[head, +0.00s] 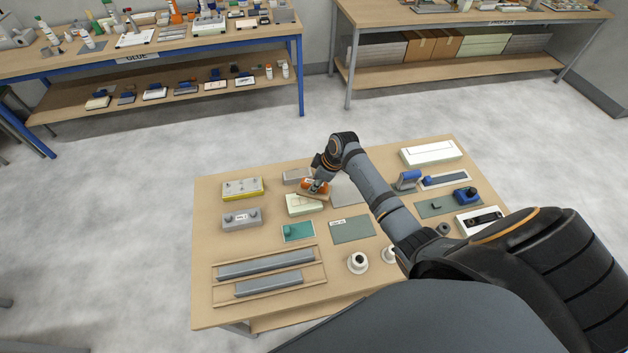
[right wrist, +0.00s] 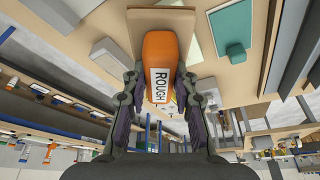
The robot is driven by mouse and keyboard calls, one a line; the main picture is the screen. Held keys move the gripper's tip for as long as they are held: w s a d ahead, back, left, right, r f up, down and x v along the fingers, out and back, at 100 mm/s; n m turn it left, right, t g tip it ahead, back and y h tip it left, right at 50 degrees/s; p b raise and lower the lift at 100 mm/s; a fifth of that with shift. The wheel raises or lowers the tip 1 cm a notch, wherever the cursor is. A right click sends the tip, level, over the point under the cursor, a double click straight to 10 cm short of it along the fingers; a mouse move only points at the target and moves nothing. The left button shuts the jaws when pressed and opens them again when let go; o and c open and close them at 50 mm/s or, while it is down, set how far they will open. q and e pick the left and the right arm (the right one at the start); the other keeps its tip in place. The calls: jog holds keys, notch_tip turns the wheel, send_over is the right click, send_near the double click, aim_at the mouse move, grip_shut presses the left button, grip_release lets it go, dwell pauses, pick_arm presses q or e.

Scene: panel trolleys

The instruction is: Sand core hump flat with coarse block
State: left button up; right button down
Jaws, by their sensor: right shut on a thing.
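The coarse block (right wrist: 159,50) has an orange handle with a "ROUGH" label and a flat tan base. My right gripper (right wrist: 160,92) is shut on it, one finger on each side of the handle. In the head view the orange block (head: 311,184) is over the middle of the table, at the back edge of a pale cream-green panel (head: 303,208), probably the core piece. My right gripper (head: 319,186) partly covers the block. I cannot tell whether the block touches the panel, and no hump can be made out. My left gripper is not in view.
The wooden table (head: 205,255) also bears a yellow-edged box (head: 242,188), a grey box (head: 241,219), a green pad (head: 298,232), grey bars (head: 267,263), flat grey sheets (head: 353,229) and white rolls (head: 357,263). Blue tools stand at the right. Benches are behind.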

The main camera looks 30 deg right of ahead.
jog(key=shift+d, duration=0.35)
jog(key=shift+s+d+f, duration=0.1)
jog(key=shift+d+f, duration=0.15)
jog(key=shift+f, duration=0.5)
jog(key=shift+a+f+b, duration=0.15)
jog(key=shift+f+b, duration=0.25)
jog(key=shift+b, duration=0.05)
jog(key=shift+f+b, duration=0.35)
jog(key=shift+f, duration=0.35)
pick_arm(q)
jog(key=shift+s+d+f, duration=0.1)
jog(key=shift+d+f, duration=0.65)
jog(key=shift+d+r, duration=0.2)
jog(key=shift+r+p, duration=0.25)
jog(key=shift+p, duration=0.2)
pick_arm(e)
jog(key=shift+r, duration=0.1)
